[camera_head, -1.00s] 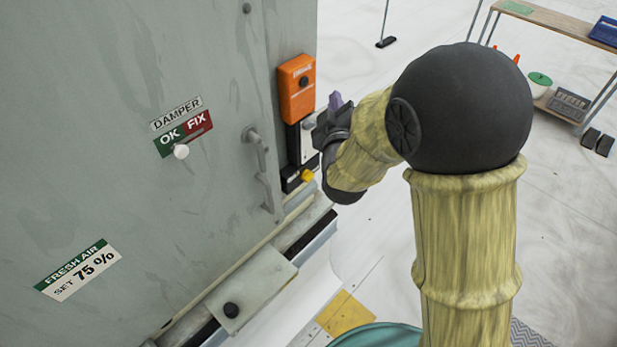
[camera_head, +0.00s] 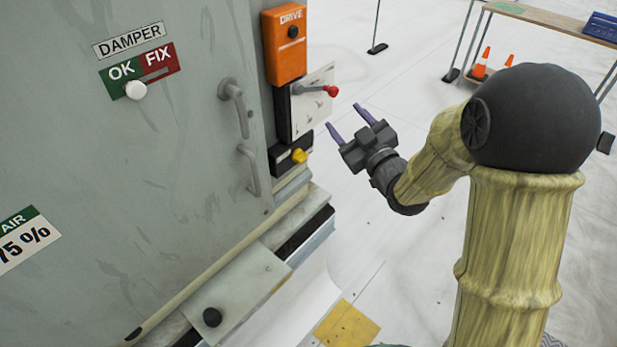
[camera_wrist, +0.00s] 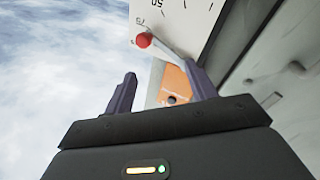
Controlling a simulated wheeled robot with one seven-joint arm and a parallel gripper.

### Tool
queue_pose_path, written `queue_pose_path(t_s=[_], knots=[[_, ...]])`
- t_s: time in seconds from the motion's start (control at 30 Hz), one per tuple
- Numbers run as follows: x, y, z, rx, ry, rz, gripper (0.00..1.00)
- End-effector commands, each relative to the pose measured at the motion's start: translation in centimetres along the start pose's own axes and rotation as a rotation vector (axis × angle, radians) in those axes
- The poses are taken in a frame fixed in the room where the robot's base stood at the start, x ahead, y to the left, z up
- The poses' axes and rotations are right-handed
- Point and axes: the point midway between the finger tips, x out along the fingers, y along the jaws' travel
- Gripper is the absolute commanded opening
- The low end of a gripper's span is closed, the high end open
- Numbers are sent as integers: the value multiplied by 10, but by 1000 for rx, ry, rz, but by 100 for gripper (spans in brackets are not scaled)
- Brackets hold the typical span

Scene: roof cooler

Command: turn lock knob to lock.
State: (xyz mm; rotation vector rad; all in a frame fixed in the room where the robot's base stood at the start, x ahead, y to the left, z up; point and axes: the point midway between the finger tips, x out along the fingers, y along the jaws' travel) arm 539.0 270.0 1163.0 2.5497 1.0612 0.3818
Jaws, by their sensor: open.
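Above the knob, a white scale plate (camera_head: 303,117) carries a lever with a red ball (camera_head: 331,91); the ball also shows in the wrist view (camera_wrist: 144,40). An orange DRIVE box (camera_head: 285,58) is above. Door handles (camera_head: 244,122) protrude left.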

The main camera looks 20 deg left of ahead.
Motion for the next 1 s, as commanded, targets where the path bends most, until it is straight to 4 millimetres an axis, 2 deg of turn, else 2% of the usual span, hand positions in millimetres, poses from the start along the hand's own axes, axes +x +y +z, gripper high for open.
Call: queue_pose_path(t_s=[0.03, 0.5, 0.67, 1.0], knots=[[-8, -6, 25, 32, 5, -23, 56], [-77, -46, 132, 368, -6, -313, 56], [-93, -53, 146, 438, -26, -373, 56], [-94, -54, 144, 450, -30, -385, 56]])
